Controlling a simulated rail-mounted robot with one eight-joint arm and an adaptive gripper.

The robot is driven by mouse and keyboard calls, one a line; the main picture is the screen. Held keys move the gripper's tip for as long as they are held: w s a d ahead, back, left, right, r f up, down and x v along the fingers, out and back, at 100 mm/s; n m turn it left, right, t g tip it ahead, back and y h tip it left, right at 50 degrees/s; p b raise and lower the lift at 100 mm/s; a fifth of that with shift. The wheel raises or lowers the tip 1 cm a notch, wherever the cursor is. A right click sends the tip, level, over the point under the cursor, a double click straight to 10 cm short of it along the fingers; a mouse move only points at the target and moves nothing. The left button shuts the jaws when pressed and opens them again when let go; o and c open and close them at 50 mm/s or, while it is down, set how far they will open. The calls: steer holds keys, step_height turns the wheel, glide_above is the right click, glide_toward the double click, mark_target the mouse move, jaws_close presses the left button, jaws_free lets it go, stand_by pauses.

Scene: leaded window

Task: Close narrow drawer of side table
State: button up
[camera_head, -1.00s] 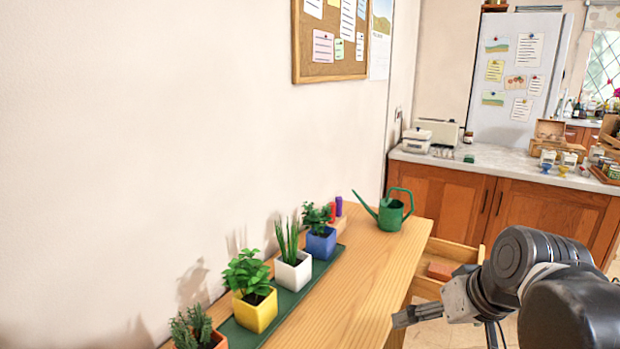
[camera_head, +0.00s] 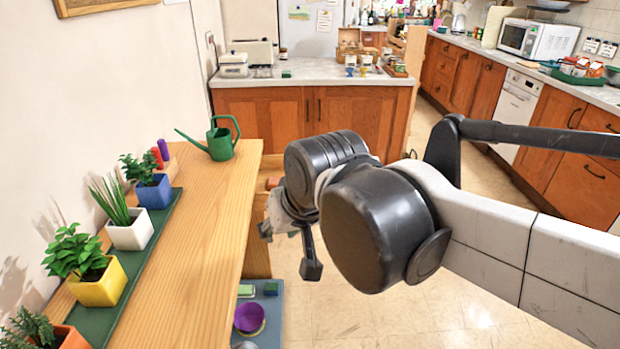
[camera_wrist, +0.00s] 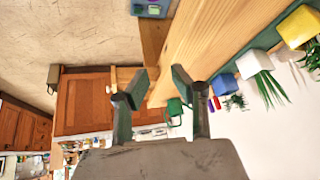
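The side table (camera_head: 205,235) is pale wood and runs along the wall on the left in the head view; its top also shows in the wrist view (camera_wrist: 215,45). Its drawer (camera_head: 260,208) shows as a bit of pale wood at the table's right side, mostly hidden behind my arm. In the wrist view a pale wooden piece with a small knob, apparently the drawer (camera_wrist: 126,75), sticks out from the table beside the left finger. My gripper (camera_head: 288,248) is open and empty beside the table's right side. Its spread fingers show in the wrist view (camera_wrist: 162,85).
A green watering can (camera_head: 220,145) stands at the table's far end. Several potted plants stand on a green strip along the wall. A purple bowl (camera_head: 250,317) sits on a grey-blue low shelf (camera_head: 270,306). Kitchen cabinets (camera_head: 350,120) stand beyond. The floor on the right is clear.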

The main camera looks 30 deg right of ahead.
steer(key=w+d+r+m, duration=0.1)
steer(key=w+d+m, duration=0.1)
steer(key=w, duration=0.1)
steer(key=w+d+r+m+g, duration=0.1)
steer(key=w+m, duration=0.1)
steer(key=w, duration=0.1)
steer(key=w+d+r+m+p, duration=0.1)
steer(key=w+d, duration=0.1)
steer(key=w, duration=0.1)
steer(key=shift+w+d+r+m, duration=0.35)
steer(key=shift+w+r+m, duration=0.05)
jaws_close()
steer(key=w+d+f+m+g+y+p, duration=0.1)
steer(key=w+d+m+g, duration=0.1)
steer(key=w+d+m, duration=0.65)
steer(key=w+d+f+m+y+p, duration=0.1)
steer(key=w+d+f+m, duration=0.3)
steer(key=d, duration=0.4)
steer(key=w+d+f+m+g+y, duration=0.1)
steer(key=w+d+f, duration=0.2)
steer(key=d+f, duration=0.4)
steer(key=w+d+f+m+y+p, duration=0.1)
steer(key=w+d+f+m, duration=0.25)
steer(key=d, duration=0.55)
steer(key=w+a+f, duration=0.4)
steer(key=a+f, duration=0.2)
steer(key=f, duration=0.3)
steer(key=shift+w+a+f+n+b, duration=0.2)
steer(key=shift+a+f+n+b, duration=0.1)
steer(key=shift+b, duration=0.15)
